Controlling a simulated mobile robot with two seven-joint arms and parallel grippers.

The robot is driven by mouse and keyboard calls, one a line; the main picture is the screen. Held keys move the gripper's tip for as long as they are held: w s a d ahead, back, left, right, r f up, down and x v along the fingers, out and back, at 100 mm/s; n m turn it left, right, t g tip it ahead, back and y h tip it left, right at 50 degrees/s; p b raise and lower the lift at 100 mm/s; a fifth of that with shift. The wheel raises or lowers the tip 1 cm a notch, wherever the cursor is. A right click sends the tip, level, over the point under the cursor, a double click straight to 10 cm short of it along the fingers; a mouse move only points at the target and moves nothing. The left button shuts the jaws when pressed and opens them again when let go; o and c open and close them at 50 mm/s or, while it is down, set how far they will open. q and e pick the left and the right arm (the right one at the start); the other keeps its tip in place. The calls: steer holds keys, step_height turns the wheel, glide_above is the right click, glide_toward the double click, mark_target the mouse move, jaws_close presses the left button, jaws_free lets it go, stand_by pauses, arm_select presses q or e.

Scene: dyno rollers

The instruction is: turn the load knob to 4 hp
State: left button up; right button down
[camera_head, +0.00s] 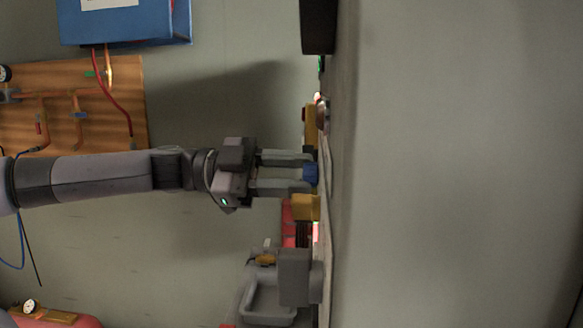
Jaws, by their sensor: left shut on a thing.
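My left arm comes in from the left, and its gripper (290,173) points right at a panel (325,215) seen nearly edge-on. The gripper is shut on a small blue knob (311,172) that stands out from the panel. The knob's face, pointer and any scale marks are hidden by the fingers and the steep angle, so I cannot read its setting. My right gripper is not in view.
Yellow parts (304,207) jut from the panel just below and above the gripper. A grey handle-shaped part (270,298) is lower down. A blue box (125,22) and a wooden board with pipes (80,105) are on the wall at upper left.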

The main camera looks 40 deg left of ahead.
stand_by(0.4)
arm_select(q)
steer(key=o, duration=1)
steer(key=shift+o, duration=0.2)
steer(key=shift+a, duration=0.15)
steer(key=b+v, duration=0.1)
steer(key=v, duration=0.6)
steer(key=shift+b, duration=0.4)
steer(key=shift+s, duration=0.1)
